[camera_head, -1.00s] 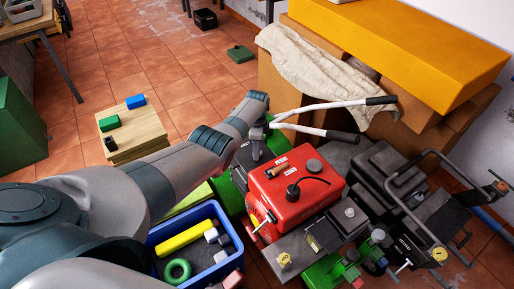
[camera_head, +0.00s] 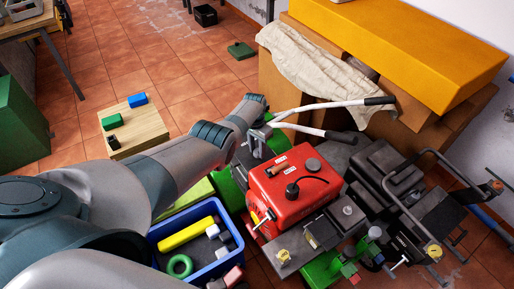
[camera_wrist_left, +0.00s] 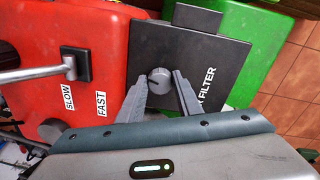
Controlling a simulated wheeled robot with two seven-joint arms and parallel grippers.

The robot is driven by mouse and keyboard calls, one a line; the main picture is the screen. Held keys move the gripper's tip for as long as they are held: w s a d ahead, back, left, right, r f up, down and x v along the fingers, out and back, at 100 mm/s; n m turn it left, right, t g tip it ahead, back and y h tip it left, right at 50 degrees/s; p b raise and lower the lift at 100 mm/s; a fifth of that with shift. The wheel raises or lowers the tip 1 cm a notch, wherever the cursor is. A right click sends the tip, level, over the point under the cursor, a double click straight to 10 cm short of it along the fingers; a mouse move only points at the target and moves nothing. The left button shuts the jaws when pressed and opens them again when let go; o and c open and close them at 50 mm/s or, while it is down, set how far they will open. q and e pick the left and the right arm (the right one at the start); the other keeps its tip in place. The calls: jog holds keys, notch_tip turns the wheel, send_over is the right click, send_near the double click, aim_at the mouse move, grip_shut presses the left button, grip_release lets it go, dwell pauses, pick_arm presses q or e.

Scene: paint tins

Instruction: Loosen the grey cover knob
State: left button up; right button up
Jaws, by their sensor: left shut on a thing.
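The grey cover knob (camera_wrist_left: 160,80) is a small round knob with a dark slot mark on a black cover (camera_wrist_left: 208,65). White lettering on the cover ends in "FILTER" and is partly hidden by a finger. My left gripper (camera_wrist_left: 160,84) has one finger on each side of the knob and is shut on it. In the head view my left gripper (camera_head: 259,143) is at the left end of the red engine (camera_head: 298,192). The knob is hidden there behind my gripper and wrist. My right gripper is not in view.
White handlebars (camera_head: 330,105) with black grips rise just right of my gripper. A blue bin (camera_head: 202,273) with several loose items stands below my left forearm. A wooden stool (camera_head: 138,131) and a yellow-topped stack (camera_head: 400,45) stand farther back.

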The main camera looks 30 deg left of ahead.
pick_arm(q)
jog(key=shift+n+p, duration=0.35)
jog(key=shift+n, duration=1.25)
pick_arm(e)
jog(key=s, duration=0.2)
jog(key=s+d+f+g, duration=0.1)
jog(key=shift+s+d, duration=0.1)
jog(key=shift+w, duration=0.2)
pick_arm(q)
jog(key=o, duration=1)
jog(key=shift+o, duration=0.2)
jog(key=shift+r, duration=0.15)
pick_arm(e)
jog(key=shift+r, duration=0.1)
